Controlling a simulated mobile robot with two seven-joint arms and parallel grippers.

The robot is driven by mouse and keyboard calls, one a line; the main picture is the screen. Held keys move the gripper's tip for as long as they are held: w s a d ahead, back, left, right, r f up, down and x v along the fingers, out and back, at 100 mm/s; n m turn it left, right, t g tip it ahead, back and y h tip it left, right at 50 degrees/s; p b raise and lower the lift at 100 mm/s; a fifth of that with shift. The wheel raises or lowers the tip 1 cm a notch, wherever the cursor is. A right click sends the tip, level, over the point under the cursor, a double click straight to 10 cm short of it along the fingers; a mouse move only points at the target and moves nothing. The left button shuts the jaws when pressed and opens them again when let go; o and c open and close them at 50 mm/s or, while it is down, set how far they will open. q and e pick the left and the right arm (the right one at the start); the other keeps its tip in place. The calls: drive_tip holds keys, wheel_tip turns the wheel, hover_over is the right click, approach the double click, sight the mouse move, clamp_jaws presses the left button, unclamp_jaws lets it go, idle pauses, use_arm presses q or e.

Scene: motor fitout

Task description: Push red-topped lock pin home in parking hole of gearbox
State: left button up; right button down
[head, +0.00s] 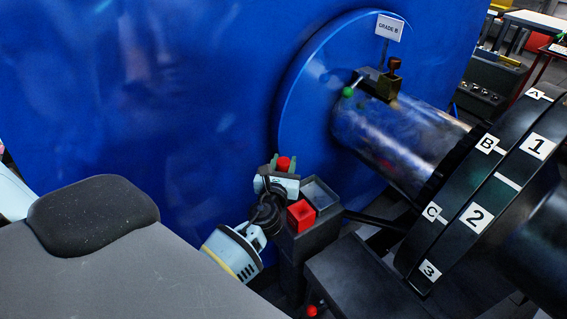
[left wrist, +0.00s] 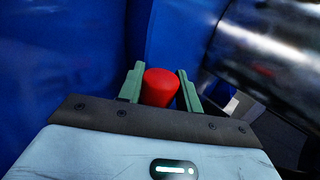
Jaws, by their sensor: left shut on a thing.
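The red-topped lock pin (head: 284,163) is held between the green fingers of my left gripper (head: 283,167), in front of the blue housing's wall. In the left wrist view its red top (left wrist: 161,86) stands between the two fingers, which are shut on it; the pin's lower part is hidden. The large blue housing (head: 180,110) fills the back and has a round flange with a "GRADE B" label. I cannot tell whether it is the gearbox, and no parking hole is visible. My right gripper is not in view.
A black stand with a red bin (head: 301,215) and a grey bin (head: 320,194) is close right of my left gripper. A shiny shaft (head: 400,135) runs to a black coupling (head: 500,190) marked with letters and numbers. A red knob (head: 312,311) shows at the bottom.

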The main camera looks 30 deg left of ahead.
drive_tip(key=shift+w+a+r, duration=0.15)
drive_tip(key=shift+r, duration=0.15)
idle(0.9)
use_arm(q)
drive_tip(key=shift+f, duration=0.45)
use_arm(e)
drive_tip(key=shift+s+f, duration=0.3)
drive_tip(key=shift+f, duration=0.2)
use_arm(q)
drive_tip(key=shift+f+b, duration=0.5)
drive_tip(key=shift+f, duration=0.1)
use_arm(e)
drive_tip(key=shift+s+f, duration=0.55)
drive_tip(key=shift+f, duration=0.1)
use_arm(q)
drive_tip(key=shift+f+b, duration=0.45)
drive_tip(key=shift+f, duration=0.25)
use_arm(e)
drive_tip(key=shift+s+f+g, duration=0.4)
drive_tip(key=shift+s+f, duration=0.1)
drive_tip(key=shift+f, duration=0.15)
use_arm(q)
drive_tip(key=shift+f+b, duration=0.5)
drive_tip(key=shift+f, duration=0.25)
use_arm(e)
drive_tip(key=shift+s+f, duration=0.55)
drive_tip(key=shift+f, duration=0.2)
